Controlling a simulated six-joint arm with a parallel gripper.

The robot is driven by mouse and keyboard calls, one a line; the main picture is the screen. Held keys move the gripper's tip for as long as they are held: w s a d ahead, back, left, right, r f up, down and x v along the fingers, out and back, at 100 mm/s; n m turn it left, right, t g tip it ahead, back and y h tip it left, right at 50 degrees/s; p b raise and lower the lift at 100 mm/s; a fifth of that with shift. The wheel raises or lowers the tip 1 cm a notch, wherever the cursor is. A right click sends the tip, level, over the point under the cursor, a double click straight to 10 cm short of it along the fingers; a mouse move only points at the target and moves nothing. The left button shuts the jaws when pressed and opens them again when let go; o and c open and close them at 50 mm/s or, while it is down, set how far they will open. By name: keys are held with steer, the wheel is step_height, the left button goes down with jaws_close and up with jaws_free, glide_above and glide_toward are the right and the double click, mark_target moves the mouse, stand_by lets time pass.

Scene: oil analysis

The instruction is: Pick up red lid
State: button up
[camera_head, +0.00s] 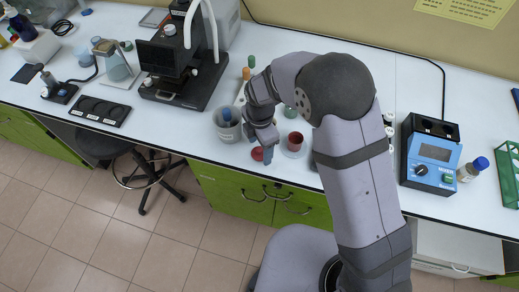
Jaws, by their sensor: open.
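A small red lid (258,153) lies on the white bench top near its front edge. My gripper (264,150) is at the lid, with its fingers pointing down and partly in front of it. The gripper is open. I cannot tell whether a finger touches the lid, and part of the lid is hidden. A red cup-like container (295,141) stands just to the right on a pale round base.
A grey beaker (227,130) with things in it stands close on the left. A black instrument (180,85) is behind it. A blue device (428,160) and a blue-capped bottle (474,168) are at the right. Green cabinets (225,190) are below the bench's front edge.

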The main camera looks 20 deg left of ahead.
steer(key=shift+f, duration=0.35)
jaws_close()
